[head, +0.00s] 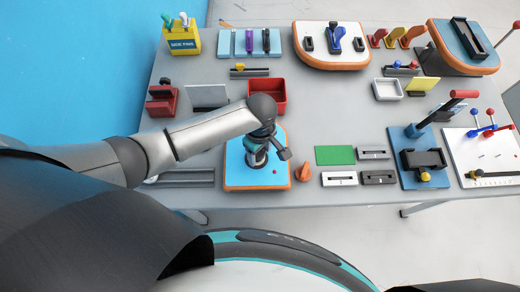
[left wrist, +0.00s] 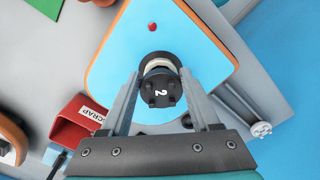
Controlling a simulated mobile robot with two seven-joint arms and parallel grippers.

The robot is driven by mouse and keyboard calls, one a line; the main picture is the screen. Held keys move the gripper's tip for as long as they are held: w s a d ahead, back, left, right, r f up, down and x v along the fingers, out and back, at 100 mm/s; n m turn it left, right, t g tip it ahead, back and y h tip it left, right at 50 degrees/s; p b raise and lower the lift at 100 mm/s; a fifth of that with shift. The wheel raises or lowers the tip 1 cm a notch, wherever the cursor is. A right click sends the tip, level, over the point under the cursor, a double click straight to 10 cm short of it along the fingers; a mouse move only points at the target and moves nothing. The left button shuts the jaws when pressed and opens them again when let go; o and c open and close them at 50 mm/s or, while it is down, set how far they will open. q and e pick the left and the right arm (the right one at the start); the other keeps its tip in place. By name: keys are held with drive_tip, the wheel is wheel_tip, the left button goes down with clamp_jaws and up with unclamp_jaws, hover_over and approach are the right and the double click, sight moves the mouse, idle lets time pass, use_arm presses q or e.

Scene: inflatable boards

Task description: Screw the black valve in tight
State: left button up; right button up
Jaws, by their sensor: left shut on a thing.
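The black valve (left wrist: 160,93), marked with a 2 and ringed in white at its base, stands on a blue board (left wrist: 115,52) with an orange edge. My left gripper (left wrist: 160,76) has its two fingers on either side of the valve and is shut on it. In the head view my left gripper (head: 257,157) reaches down onto the same board (head: 236,178) and mostly hides the valve. I cannot tell how deep the valve sits. My right gripper is not in view.
A red scrap bin (head: 281,104) stands just behind the board. An orange piece (head: 303,172) lies close to its right, then a green pad (head: 335,155). Grey rails (head: 185,177) lie to its left. The table's front edge is close to the board.

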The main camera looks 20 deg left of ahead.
sight(260, 155)
use_arm(q)
drive_tip(key=shift+p, duration=0.4)
idle(0.4)
drive_tip(key=shift+f+b, duration=0.65)
drive_tip(key=shift+f, duration=0.4)
drive_tip(key=o, duration=1.4)
drive_tip(key=shift+r, duration=0.1)
wheel_tip(260, 155, up, 15)
drive_tip(key=shift+r+p, duration=0.1)
drive_tip(key=shift+p, duration=0.6)
